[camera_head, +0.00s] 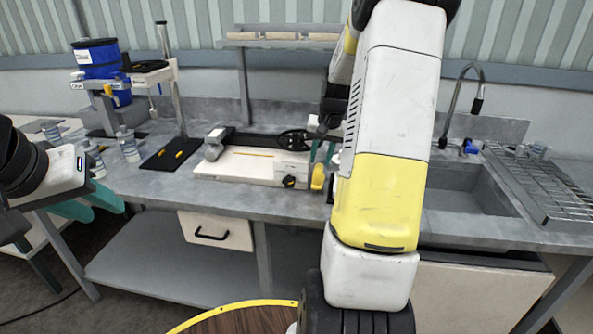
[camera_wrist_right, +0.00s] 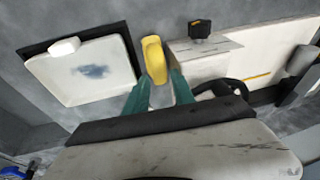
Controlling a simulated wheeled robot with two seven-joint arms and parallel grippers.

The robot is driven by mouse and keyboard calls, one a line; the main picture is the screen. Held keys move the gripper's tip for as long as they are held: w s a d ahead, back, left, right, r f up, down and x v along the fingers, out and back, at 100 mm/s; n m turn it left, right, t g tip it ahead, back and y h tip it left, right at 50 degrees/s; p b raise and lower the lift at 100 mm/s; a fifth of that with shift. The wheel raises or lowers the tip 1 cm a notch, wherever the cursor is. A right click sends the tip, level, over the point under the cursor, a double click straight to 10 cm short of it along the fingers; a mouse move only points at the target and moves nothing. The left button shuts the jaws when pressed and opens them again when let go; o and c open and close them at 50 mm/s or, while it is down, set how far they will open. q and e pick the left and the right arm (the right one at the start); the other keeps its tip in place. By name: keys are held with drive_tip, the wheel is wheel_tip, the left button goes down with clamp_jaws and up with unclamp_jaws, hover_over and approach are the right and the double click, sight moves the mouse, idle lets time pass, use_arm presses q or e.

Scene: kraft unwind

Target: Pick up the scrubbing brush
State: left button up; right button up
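A yellow rounded object (camera_wrist_right: 154,58), which looks like the scrubbing brush, lies on the grey counter just beyond my right fingertips. It also shows in the head view (camera_head: 318,178), near the counter's front edge. Its bristles cannot be made out. My right gripper (camera_wrist_right: 162,77) is open, its teal fingers apart and pointing at the brush. In the head view my right gripper (camera_head: 321,156) is partly hidden by my arm. My left gripper (camera_head: 98,204) is open and empty at the far left, in front of the counter.
A white cutting board device (camera_head: 237,165) stands left of the brush. A white tray (camera_wrist_right: 112,82) with a dark stain and a white block (camera_wrist_right: 64,47) lies on its other side. The sink (camera_head: 463,190) and wire rack (camera_head: 545,190) are at right.

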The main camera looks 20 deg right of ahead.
sight(319, 166)
drive_tip(key=x, duration=0.3)
drive_tip(key=shift+f, duration=0.15)
drive_tip(key=shift+c, duration=0.4)
drive_tip(key=shift+s, duration=0.1)
clamp_jaws()
idle(0.8)
